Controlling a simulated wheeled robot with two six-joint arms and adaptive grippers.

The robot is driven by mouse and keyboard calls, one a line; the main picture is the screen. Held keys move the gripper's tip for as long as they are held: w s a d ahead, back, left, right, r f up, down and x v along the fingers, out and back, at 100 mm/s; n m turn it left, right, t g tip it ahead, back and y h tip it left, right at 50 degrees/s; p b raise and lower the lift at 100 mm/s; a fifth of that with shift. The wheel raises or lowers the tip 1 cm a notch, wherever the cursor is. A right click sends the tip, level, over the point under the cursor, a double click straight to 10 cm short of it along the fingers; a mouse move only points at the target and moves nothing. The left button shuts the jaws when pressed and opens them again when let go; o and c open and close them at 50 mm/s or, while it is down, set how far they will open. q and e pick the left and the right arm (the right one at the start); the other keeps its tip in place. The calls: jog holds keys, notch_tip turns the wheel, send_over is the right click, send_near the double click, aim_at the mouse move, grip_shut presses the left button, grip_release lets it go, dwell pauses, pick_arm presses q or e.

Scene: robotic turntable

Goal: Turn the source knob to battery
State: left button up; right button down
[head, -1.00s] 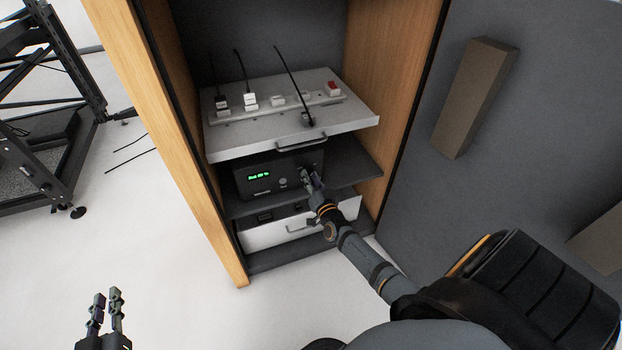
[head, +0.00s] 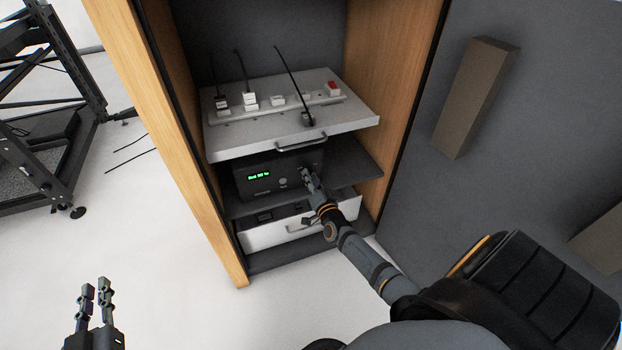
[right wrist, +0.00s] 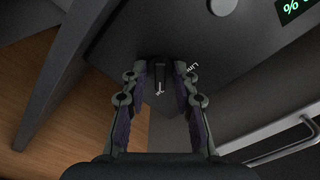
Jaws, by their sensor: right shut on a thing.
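The black device (head: 268,190) with a green lit display sits on a dark shelf in the cabinet. My right gripper (head: 308,178) is at the right part of its front panel. In the right wrist view, my right gripper (right wrist: 161,80) has its two fingers on either side of a small dark source knob (right wrist: 159,73) and is shut on it. A white "Line" label shows by the right finger, and another label below the knob is partly hidden. Which mark the knob points to is unclear. My left gripper (head: 95,302) is empty, fingers apart, over the floor.
Above the device is a grey pull-out tray (head: 225,140) with a power strip and cables. Below is a white drawer (head: 268,234) with a handle. Wooden cabinet sides (head: 165,130) bound the space on both sides.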

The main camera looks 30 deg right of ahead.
jog(key=c, duration=1.4)
grip_release()
pick_arm(q)
jog(key=shift+f, duration=0.3)
jog(key=shift+s+f, duration=0.1)
pick_arm(e)
jog(key=shift+s, duration=0.1)
jog(key=v, duration=1.2)
